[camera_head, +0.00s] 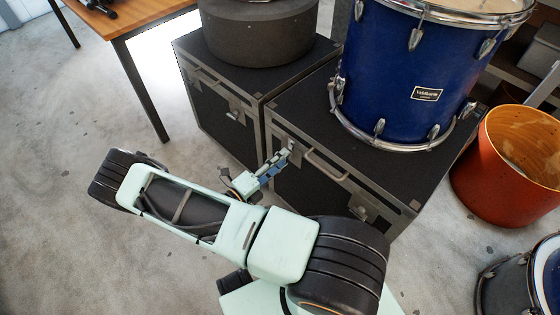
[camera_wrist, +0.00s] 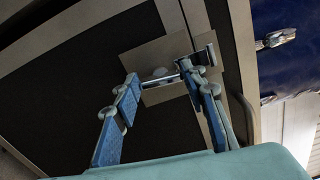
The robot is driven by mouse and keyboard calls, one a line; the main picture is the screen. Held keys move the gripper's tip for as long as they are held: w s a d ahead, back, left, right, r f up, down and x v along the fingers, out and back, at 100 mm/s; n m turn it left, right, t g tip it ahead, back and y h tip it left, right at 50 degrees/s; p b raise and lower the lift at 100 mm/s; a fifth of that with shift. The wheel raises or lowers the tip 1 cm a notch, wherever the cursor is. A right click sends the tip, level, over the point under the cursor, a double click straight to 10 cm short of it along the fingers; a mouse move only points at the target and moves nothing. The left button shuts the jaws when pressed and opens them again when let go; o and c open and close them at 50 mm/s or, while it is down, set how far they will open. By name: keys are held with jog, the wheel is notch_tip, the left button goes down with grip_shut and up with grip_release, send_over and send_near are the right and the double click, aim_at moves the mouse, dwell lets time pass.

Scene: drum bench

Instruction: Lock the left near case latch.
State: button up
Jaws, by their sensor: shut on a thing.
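The left near case latch (camera_head: 291,148) is a metal latch on the front of the near black case (camera_head: 335,190), close to its left corner. In the wrist view its metal lever (camera_wrist: 162,76) stands out from a pale square plate (camera_wrist: 160,55). My gripper (camera_head: 274,168) reaches the latch from the left in the head view. In the wrist view the fingers of my gripper (camera_wrist: 163,84) are on both sides of the lever and shut on it. The fingers partly hide the latch, and I cannot tell its exact angle.
A blue drum (camera_head: 390,70) stands on the near case. The case front also has a handle (camera_head: 325,165) and a right latch (camera_head: 362,208). A second black case (camera_head: 215,115) with a dark round case (camera_head: 260,35) on top stands behind left. An orange drum (camera_head: 510,160) is at right.

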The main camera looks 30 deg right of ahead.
jog(key=shift+n, duration=0.4)
jog(key=o, duration=1.2)
jog(key=shift+c, duration=0.2)
jog(key=shift+a, duration=0.1)
jog(key=v, duration=1.1)
jog(key=shift+s+a, duration=0.15)
jog(key=shift+a, duration=0.25)
